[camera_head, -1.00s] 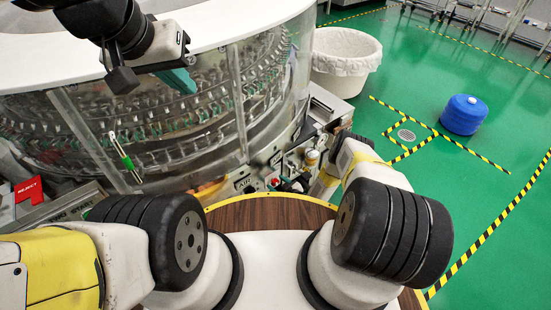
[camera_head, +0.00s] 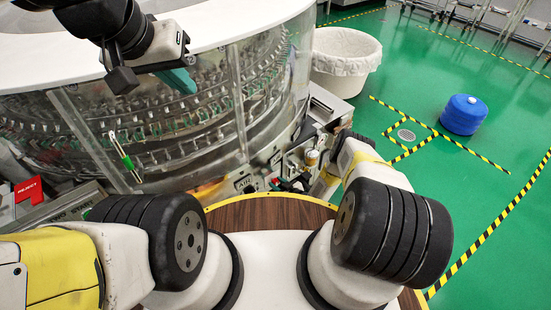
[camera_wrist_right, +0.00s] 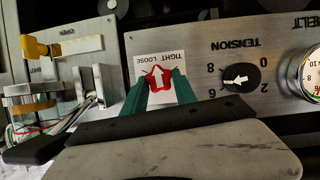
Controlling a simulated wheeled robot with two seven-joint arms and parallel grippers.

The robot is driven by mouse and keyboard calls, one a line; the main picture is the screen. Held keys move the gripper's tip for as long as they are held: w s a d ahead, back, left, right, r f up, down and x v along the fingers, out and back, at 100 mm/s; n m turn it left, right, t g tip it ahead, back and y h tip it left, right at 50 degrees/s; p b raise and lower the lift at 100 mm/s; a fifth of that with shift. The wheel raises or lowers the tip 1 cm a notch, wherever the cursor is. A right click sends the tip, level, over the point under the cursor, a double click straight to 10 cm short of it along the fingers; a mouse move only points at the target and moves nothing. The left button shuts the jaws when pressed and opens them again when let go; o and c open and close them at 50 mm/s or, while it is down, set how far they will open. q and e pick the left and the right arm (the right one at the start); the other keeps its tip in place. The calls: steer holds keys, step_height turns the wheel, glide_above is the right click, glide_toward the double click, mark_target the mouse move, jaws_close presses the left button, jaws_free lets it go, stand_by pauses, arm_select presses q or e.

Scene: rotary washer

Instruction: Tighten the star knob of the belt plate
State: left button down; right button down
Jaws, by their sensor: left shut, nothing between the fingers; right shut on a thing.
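The red star knob (camera_wrist_right: 160,78) with a white arrow sits on a grey panel in the right wrist view, over a white TIGHT/LOOSE label (camera_wrist_right: 168,58) that reads upside down. Its arrow points up in the picture, toward the label's words. My right gripper (camera_wrist_right: 159,88) is shut on the knob, with one green finger on each side. In the head view my right arm reaches down to the machine's front, where the gripper and knob are hard to make out. My left gripper (camera_head: 181,82) is shut and empty, in front of the clear drum wall.
Beside the knob are a black TENSION dial (camera_wrist_right: 240,77) and a gauge (camera_wrist_right: 314,76). A yellow handle (camera_wrist_right: 38,47) and wires are at left. The round washer (camera_head: 150,110) fills the back left. A lined white bin (camera_head: 345,62) and blue drum (camera_head: 463,115) stand on the floor.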

steer(key=shift+w+d+f+m+g+y, duration=0.1)
steer(key=shift+m+g+y, duration=0.35)
steer(key=shift+m, duration=0.5)
steer(key=shift+d+m+g+y, duration=0.1)
steer(key=shift+m+g+y, duration=0.15)
steer(key=shift+m+y, duration=0.55)
steer(key=shift+m, duration=0.25)
steer(key=c, duration=1)
jaws_free()
steer(key=v, duration=0.7)
steer(key=shift+s+d, duration=0.25)
steer(key=shift+d, duration=0.05)
